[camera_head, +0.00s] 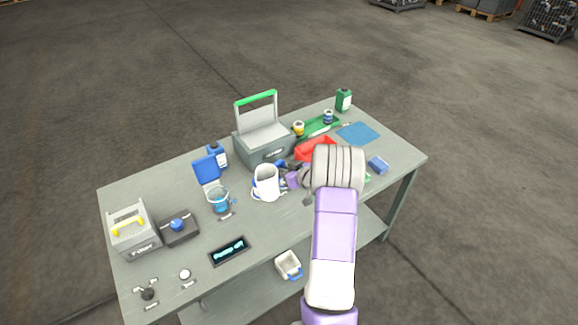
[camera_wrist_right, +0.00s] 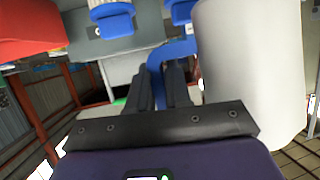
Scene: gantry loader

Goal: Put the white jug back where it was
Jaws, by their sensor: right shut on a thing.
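The white jug (camera_head: 266,180) is over the middle of the grey workbench in the head view, roughly upright. It fills the right side of the right wrist view (camera_wrist_right: 255,70). My right gripper (camera_head: 289,179) is just right of the jug. In the right wrist view its dark fingers (camera_wrist_right: 157,85) are shut on the jug's blue handle (camera_wrist_right: 172,52). Blue shows around the jug's lower part in the head view. I cannot tell whether the jug touches the bench. My left gripper is not in view.
A clear vessel with blue liquid (camera_head: 219,201) stands left of the jug. A grey box with a green handle (camera_head: 264,143) and a red tray (camera_head: 317,147) are behind. A dark display (camera_head: 229,251) lies in front. A white tub (camera_head: 288,264) is below the bench top.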

